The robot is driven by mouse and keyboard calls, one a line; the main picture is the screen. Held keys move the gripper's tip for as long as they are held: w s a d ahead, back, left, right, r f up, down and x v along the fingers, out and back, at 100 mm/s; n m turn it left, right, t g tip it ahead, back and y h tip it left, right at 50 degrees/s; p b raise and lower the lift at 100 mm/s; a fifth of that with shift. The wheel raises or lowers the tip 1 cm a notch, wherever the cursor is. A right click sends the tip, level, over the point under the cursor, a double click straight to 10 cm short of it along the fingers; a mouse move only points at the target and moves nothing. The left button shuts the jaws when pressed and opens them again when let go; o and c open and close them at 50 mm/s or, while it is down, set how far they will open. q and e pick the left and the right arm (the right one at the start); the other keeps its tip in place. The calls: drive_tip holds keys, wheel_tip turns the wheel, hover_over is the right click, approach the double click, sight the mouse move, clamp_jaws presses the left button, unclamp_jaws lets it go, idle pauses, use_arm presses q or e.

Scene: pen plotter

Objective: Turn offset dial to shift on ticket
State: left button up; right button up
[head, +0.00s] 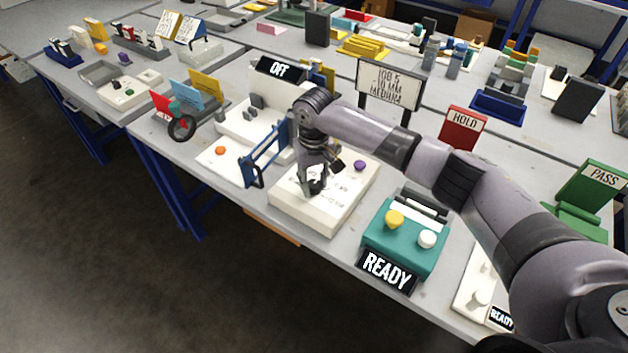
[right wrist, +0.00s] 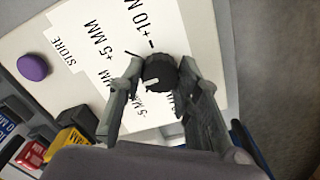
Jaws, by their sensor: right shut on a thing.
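The offset dial (right wrist: 158,72) is a dark ribbed knob on a printed white plate, with "+5 MM", "+10 M…" and "-5 MM" around it in the right wrist view. A short white mark shows on the dial, but I cannot tell which label it points to. My right gripper (right wrist: 155,95) is shut on the dial, one finger on each side. The ticket board (head: 388,84) seems to read "10 MM" and "MEDIUM". My left gripper is not in view.
A purple button (head: 360,165) sits on the dial box, beside "STORE". A blue frame (head: 258,165) stands close on the left. A teal box (head: 405,247) with yellow and white knobs and a "READY" sign (head: 387,271) stands to the right. An "OFF" sign (head: 278,69) stands behind.

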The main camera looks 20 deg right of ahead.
drive_tip(key=shift+c, duration=0.3)
drive_tip(key=n+p, duration=0.2)
drive_tip(key=p, duration=0.1)
drive_tip(key=shift+r+n, duration=0.2)
drive_tip(key=shift+n, duration=0.2)
drive_tip(key=shift+n+p, duration=0.65)
drive_tip(key=shift+n, duration=0.25)
drive_tip(key=n+p, duration=0.1)
drive_tip(key=n, duration=0.1)
drive_tip(key=shift+n, duration=0.4)
drive_tip(key=n+p, duration=0.1)
drive_tip(key=n, duration=0.4)
drive_tip(key=shift+f+p, duration=0.1)
drive_tip(key=shift+p, duration=0.3)
drive_tip(key=n, duration=0.5)
drive_tip(key=shift+w, duration=0.1)
drive_tip(key=shift+n, duration=0.4)
drive_tip(key=o, duration=1.1)
drive_tip(key=shift+f, duration=0.1)
